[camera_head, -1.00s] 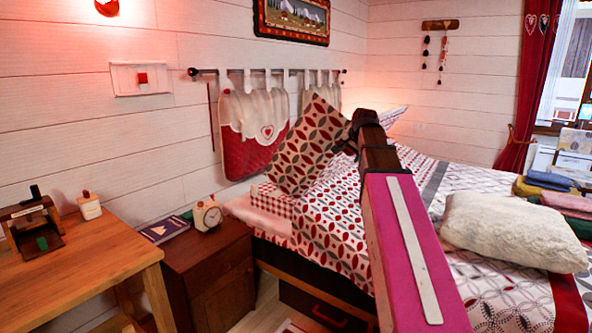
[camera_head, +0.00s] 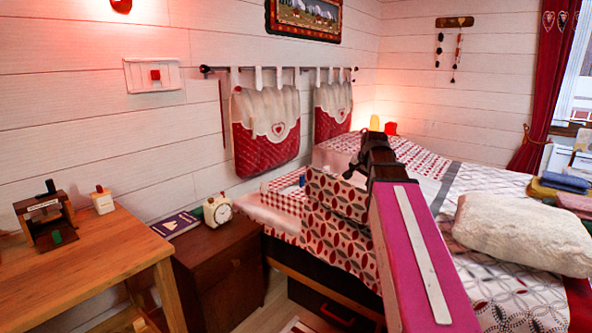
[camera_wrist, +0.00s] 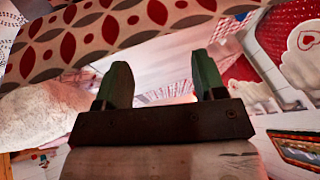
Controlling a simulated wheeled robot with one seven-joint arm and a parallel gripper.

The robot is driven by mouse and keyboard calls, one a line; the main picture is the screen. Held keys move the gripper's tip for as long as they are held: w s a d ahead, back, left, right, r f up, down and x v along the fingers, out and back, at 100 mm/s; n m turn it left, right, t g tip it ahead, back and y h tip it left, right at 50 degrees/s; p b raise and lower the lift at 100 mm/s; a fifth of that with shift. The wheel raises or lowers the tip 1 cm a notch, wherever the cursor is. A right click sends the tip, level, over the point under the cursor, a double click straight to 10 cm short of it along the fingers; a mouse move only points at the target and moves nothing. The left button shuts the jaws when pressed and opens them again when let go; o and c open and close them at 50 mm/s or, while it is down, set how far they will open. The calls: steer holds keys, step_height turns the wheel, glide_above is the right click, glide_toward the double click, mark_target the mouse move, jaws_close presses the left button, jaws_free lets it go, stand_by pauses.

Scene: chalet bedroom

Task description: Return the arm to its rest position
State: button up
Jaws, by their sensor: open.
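My arm reaches over the bed in the head view, with its pink link in front and my dark gripper (camera_head: 374,145) at its far end. The wrist view shows my gripper (camera_wrist: 160,72) with two green fingers standing apart and nothing between them. Similar patterned cloth (camera_wrist: 100,30) fills the top of the wrist view. My arm hides part of the bed.
A white fluffy pillow (camera_head: 522,232) lies on the bed at right. A brown nightstand (camera_head: 222,262) carries an alarm clock (camera_head: 217,209) and a purple book (camera_head: 177,224). A wooden desk (camera_head: 95,262) stands at left. Red padded hangings (camera_head: 265,145) hang on the wall.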

steer(key=s+a+f+n+g, duration=0.1)
steer(key=s+f, duration=0.5)
steer(key=f, duration=0.6)
steer(key=s+a+f+n+g, duration=0.2)
steer(key=s+f, duration=0.4)
steer(key=f, duration=0.5)
steer(key=s+a+f+n+g, duration=0.2)
steer(key=s+f, duration=0.5)
steer(key=f, duration=0.5)
steer(key=n+g, duration=0.1)
steer(key=n, duration=0.1)
steer(key=shift+f+n+h, duration=0.3)
steer(key=shift+f+h, duration=0.05)
steer(key=shift+h, duration=0.05)
steer(key=shift+a, duration=0.1)
